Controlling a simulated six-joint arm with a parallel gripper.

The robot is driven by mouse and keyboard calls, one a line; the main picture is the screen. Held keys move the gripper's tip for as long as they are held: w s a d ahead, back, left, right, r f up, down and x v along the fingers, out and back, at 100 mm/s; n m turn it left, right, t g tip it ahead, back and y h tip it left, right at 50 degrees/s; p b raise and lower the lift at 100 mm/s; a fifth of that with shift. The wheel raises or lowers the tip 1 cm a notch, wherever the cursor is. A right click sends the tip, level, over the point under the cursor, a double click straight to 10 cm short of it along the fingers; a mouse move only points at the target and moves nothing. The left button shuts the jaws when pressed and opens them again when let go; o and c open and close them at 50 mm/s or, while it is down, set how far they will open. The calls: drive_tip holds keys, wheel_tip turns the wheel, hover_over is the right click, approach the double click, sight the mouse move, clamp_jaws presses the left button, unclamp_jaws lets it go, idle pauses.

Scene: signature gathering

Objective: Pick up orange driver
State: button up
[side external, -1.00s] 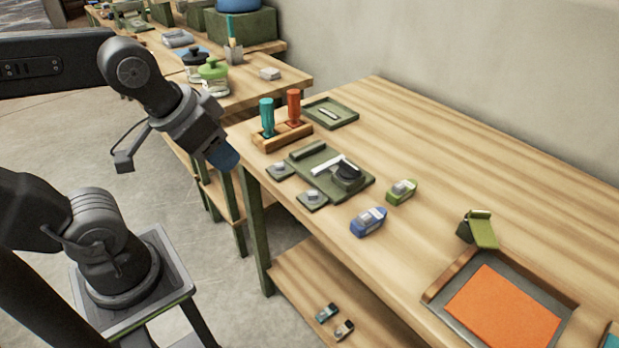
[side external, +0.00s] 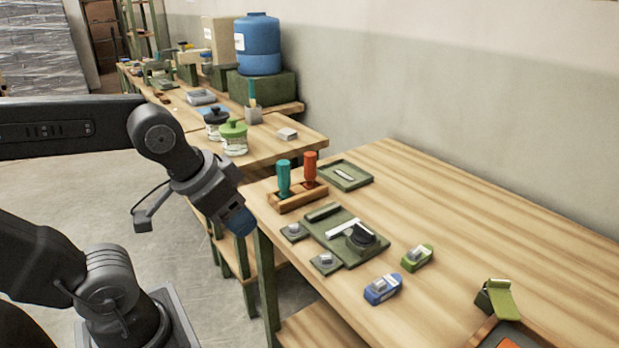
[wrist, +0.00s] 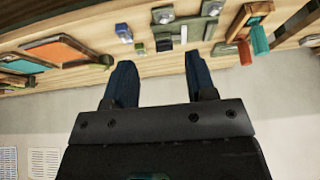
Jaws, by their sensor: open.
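The orange driver (side external: 310,168) stands upright, handle up, in a wooden rack (side external: 297,198) near the left edge of the workbench. A teal driver (side external: 284,178) stands in the same rack, just left of it. In the wrist view the orange driver (wrist: 244,52) shows at the upper right, beside the teal one (wrist: 260,38). My gripper (wrist: 159,72) is open and empty, its two dark blue fingers apart. In the side view my gripper (side external: 238,221) is off the bench's left edge, left of the rack and apart from both drivers.
A green tray (side external: 345,175) lies behind the rack, and a green plate with a black round part (side external: 362,236) lies in front. Blue (side external: 382,289) and green (side external: 417,257) small items sit to the right. A lidded green jar (side external: 233,138) stands on another bench. The bench's back right is clear.

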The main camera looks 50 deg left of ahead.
drive_tip(key=shift+o, duration=1.2)
drive_tip(key=w+a+r+n+g, duration=0.1)
drive_tip(key=w+a+r+n, duration=0.15)
drive_tip(key=w, duration=0.25)
drive_tip(key=w+a+r+n+g, duration=0.1)
drive_tip(key=w+r+n, duration=0.1)
drive_tip(key=w+r, duration=0.25)
drive_tip(key=n+g, duration=0.4)
drive_tip(key=n, duration=0.6)
hover_over(310, 166)
wheel_tip(310, 166, down, 6)
drive_tip(key=shift+w+a+n, duration=0.25)
drive_tip(key=shift+w+a, duration=0.2)
drive_tip(key=shift+a, duration=0.15)
wheel_tip(310, 166, down, 14)
drive_tip(key=shift+r, duration=0.1)
